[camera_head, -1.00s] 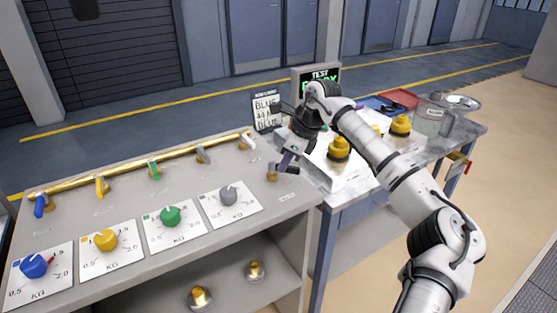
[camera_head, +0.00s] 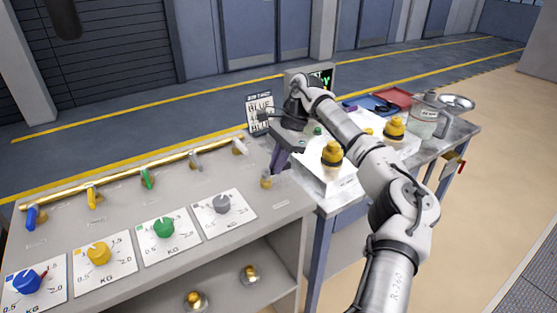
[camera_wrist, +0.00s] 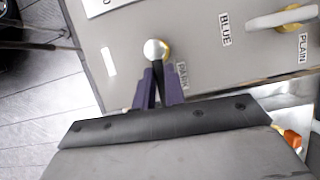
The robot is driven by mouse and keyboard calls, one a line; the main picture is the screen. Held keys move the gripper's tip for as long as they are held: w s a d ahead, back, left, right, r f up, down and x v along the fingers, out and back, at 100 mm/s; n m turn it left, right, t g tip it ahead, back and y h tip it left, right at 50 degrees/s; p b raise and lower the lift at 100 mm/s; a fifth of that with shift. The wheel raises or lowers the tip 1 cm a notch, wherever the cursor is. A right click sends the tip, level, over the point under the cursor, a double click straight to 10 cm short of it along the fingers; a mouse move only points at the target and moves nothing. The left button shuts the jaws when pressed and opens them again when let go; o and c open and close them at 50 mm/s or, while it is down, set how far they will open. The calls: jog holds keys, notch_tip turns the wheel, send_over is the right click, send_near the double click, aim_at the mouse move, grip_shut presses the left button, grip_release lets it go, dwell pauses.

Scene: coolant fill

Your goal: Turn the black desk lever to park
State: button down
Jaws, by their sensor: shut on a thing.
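The black desk lever (camera_wrist: 158,71) sits on a brass base with a pale round cap, near the desk's right end. In the head view its brass base (camera_head: 266,182) shows just below my fingertips. My gripper (camera_head: 278,162) reaches down there with dark purple fingers. In the wrist view my gripper (camera_wrist: 160,82) is shut on the lever, one finger on each side. The fingers hide part of the lever. The PARK label (camera_wrist: 182,75) is printed right beside the fingers, and a BLUE label (camera_wrist: 225,30) lies farther from them.
A white-handled valve lever (camera_wrist: 283,18) with a PLAIN label is near my gripper. A sign board (camera_head: 260,112) stands behind. The side table (camera_head: 336,203) at right holds yellow-capped parts and a glass jug (camera_head: 426,122). Dial knobs line the desk front.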

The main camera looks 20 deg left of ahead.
jog(key=shift+w+r+n, duration=0.1)
jog(key=shift+n, duration=0.2)
dwell(0.4)
jog(key=c, duration=1.5)
grip_release()
jog(key=shift+o, duration=0.2)
jog(key=v, duration=1.3)
jog(key=shift+r+p, duration=0.4)
jog(key=shift+a, duration=0.15)
